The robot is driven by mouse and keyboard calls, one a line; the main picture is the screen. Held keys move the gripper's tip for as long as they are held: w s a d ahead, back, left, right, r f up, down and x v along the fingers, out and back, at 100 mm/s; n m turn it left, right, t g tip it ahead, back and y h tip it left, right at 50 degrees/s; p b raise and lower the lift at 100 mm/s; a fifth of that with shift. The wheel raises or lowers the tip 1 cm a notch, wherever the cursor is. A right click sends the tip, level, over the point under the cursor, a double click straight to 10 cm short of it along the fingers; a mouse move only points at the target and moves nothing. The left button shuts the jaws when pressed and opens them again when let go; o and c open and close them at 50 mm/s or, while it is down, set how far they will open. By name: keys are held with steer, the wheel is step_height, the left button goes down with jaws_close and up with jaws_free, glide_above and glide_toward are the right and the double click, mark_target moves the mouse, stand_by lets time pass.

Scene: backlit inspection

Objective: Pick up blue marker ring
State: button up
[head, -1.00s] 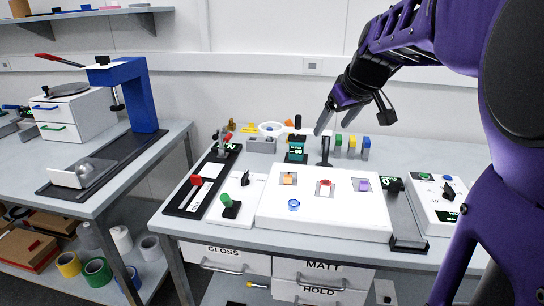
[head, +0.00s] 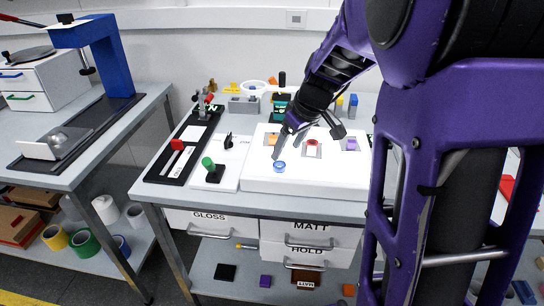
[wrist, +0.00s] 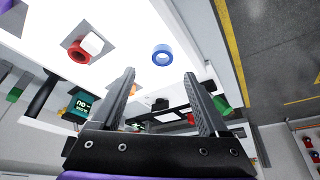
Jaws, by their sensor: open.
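The blue marker ring (head: 279,169) lies flat near the front edge of the white lit panel (head: 330,184). It also shows in the wrist view as a blue ring (wrist: 154,60), just beyond the fingertips and between their lines. My gripper (head: 288,143) is open and empty, slightly behind and above the ring in the head view. Its two fingers also show in the wrist view (wrist: 160,76), apart, with nothing between them. I cannot tell the exact height over the panel.
On the panel are a red ring (head: 311,143) on a grey square, an orange piece (head: 275,137) and a purple piece (head: 351,143). A green-topped lever (head: 208,163) stands left of the panel. The panel's front is clear around the blue ring.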

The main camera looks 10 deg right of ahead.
mark_target(279, 164)
steer(key=shift+b+x, duration=0.4)
steer(key=shift+x, duration=2.65)
steer(key=shift+s+a, duration=0.1)
steer(key=shift+s, duration=0.15)
jaws_close()
